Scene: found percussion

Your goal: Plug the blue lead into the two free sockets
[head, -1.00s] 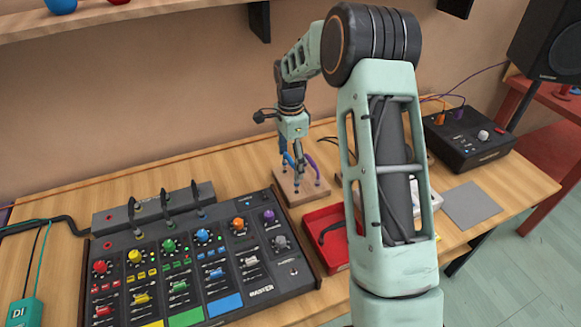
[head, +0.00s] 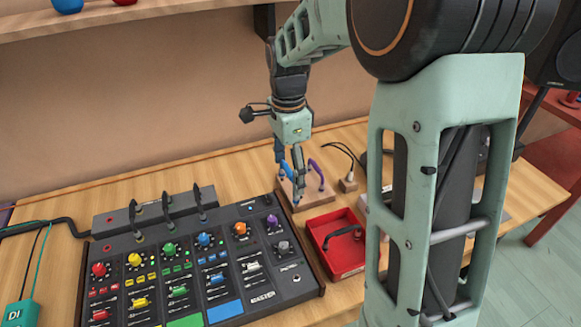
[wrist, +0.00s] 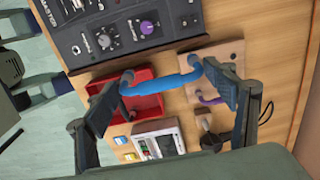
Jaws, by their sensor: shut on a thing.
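In the wrist view my gripper (wrist: 165,92) has its fingers wide apart and is shut on the blue lead (wrist: 160,84), which spans between them like a bridge. In the head view my gripper (head: 291,176) and the blue lead (head: 284,164) are in front of the wooden block (head: 318,199); the lead looks lifted off it. The mixer (head: 262,309) has coloured knobs. Black leads join it to the grey strip (head: 178,203) behind. A red-ringed socket (head: 111,218) on the strip's left and another (head: 107,246) on the mixer look empty.
A purple lead (head: 317,171) stands on the wooden block. A red tray (head: 357,268) with a black lead in it lies right of the mixer. A teal DI box (head: 20,313) is at the left. A shelf (head: 140,20) runs above the bench.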

